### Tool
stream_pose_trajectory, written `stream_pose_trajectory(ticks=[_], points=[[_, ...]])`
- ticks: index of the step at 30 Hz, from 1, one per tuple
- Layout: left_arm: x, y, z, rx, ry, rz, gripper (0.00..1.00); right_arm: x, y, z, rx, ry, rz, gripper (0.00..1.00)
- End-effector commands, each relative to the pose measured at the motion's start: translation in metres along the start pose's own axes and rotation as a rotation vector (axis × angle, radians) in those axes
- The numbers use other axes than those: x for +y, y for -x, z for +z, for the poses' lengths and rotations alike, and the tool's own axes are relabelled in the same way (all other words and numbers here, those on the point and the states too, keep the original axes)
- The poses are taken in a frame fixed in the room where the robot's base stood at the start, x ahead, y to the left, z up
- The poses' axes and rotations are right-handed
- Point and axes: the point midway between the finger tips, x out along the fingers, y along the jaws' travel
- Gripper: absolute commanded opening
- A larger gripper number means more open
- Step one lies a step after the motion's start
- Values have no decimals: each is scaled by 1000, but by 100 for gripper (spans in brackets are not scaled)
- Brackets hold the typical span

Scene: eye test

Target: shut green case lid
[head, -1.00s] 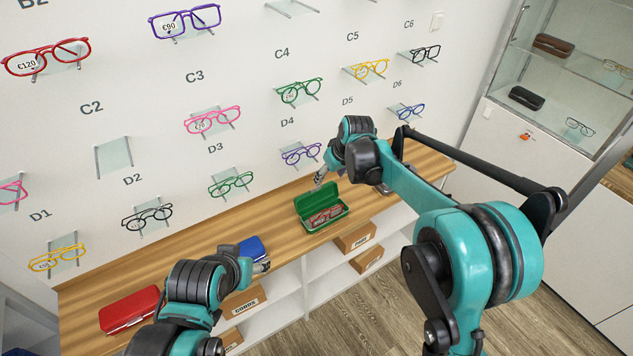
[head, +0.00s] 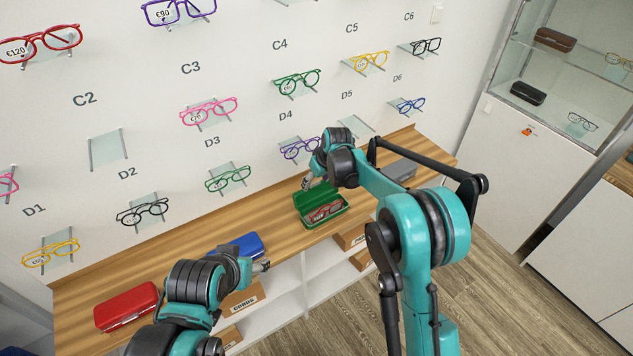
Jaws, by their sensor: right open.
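The green case (head: 328,221) sits on the wooden counter with its lid (head: 316,199) standing open at the back. Red glasses (head: 325,211) lie inside it. My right gripper (head: 306,184) is open, just behind and above the left part of the raised lid. Whether it touches the lid I cannot tell. My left gripper (head: 264,266) is at the counter's front edge, left of and nearer than the green case. Its fingers are too small to read.
A blue case (head: 247,243) lies behind my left gripper, partly hidden. A red case (head: 127,307) lies at the counter's left, a grey case (head: 399,170) at its right, behind my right arm. Glasses on wall holders hang above the counter (head: 185,262). Labelled boxes (head: 240,300) stand below.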

Motion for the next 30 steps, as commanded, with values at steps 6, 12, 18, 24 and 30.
stream_pose_trajectory(ticks=[6, 12, 18, 24, 30], points=[[0, 0, 0, 0, 0, 0, 59, 0, 1, 0, 0, 0, 0, 30], [0, 0, 0, 0, 0, 0, 59, 0, 1, 0, 0, 0, 0, 0], [0, 1, -1, 0, 0, 0, 59, 0, 2, 2, 0, 0, 0, 0], [0, 2, -1, 0, 0, 0, 59, 0, 3, 3, 0, 0, 0, 0], [0, 2, -2, 0, 0, 0, 59, 0, 4, 5, 0, 0, 0, 0]])
